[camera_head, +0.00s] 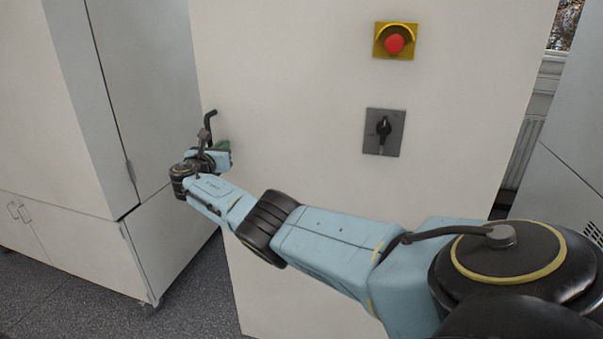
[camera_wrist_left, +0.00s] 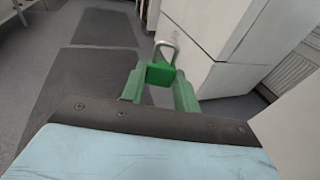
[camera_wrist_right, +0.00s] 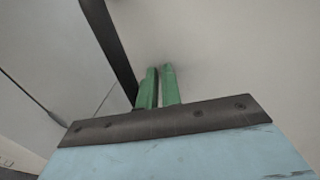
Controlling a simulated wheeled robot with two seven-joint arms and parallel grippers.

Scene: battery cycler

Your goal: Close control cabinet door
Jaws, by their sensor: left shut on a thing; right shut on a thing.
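The control cabinet door (camera_head: 300,200) is a large off-white panel filling the middle of the head view. A black handle (camera_head: 209,122) stands at its left edge. My right gripper (camera_head: 224,150) is at this handle and shut on it; its green fingers hide the grip. In the right wrist view, the fingers (camera_wrist_right: 158,86) are close together against a pale surface, beside a dark bar (camera_wrist_right: 110,45). My left gripper (camera_wrist_left: 160,88), seen only in its wrist view, is shut on a green padlock (camera_wrist_left: 160,74) with a metal shackle (camera_wrist_left: 167,48).
A red emergency button (camera_head: 394,43) on a yellow plate and a black rotary switch (camera_head: 384,131) are on the panel. A tall white cabinet (camera_head: 70,130) stands at the left, with grey floor (camera_head: 190,300) between it and the panel. A radiator (camera_head: 524,145) is at the right.

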